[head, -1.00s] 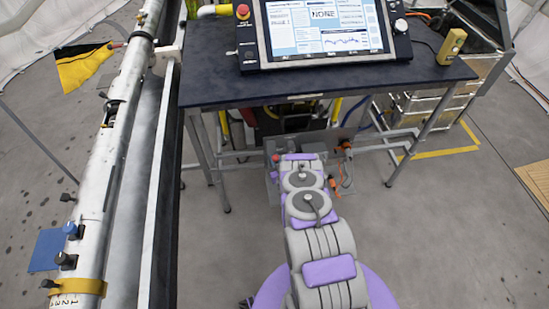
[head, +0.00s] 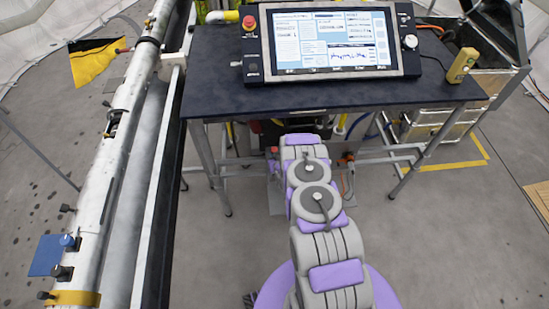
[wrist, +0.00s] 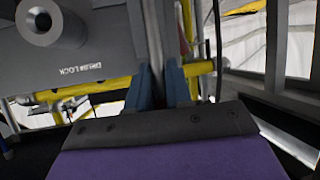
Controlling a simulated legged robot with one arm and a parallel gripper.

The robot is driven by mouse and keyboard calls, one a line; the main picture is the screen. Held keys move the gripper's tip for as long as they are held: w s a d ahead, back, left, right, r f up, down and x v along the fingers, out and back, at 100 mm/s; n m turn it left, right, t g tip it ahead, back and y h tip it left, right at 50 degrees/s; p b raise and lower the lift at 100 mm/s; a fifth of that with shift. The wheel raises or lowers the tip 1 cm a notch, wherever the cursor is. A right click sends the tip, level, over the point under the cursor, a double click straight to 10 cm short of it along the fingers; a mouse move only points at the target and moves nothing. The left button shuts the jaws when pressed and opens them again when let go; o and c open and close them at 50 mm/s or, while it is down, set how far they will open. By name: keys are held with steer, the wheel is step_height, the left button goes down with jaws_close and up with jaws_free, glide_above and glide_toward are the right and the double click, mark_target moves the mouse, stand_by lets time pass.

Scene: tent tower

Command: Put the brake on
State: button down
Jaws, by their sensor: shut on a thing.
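In the wrist view a grey panel (wrist: 75,25) with a round knob-like part and small lettering ending in "LOCK" fills the upper left. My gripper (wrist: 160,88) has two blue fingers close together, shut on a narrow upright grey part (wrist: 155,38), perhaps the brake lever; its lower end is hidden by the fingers. A yellow bar (wrist: 205,67) shows just right of the fingers. In the head view my arm reaches under the dark table (head: 350,98), and my gripper is hidden there.
A console screen (head: 328,42) with a red button (head: 249,21) stands on the table. A long white tube (head: 110,150) runs along the left. Grey floor is open at right.

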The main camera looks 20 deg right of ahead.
steer(key=shift+w+d+r, duration=0.2)
steer(key=shift+w+d, duration=0.15)
steer(key=shift+a, duration=0.3)
steer(key=c, duration=1.3)
jaws_free()
steer(key=shift+a, duration=0.2)
steer(key=shift+o, duration=1.4)
steer(key=shift+s+d+r, duration=0.1)
steer(key=shift+d, duration=0.2)
steer(key=p+v, duration=0.3)
steer(key=v, duration=1.4)
steer(key=shift+s+p, duration=0.1)
steer(key=shift+p, duration=0.3)
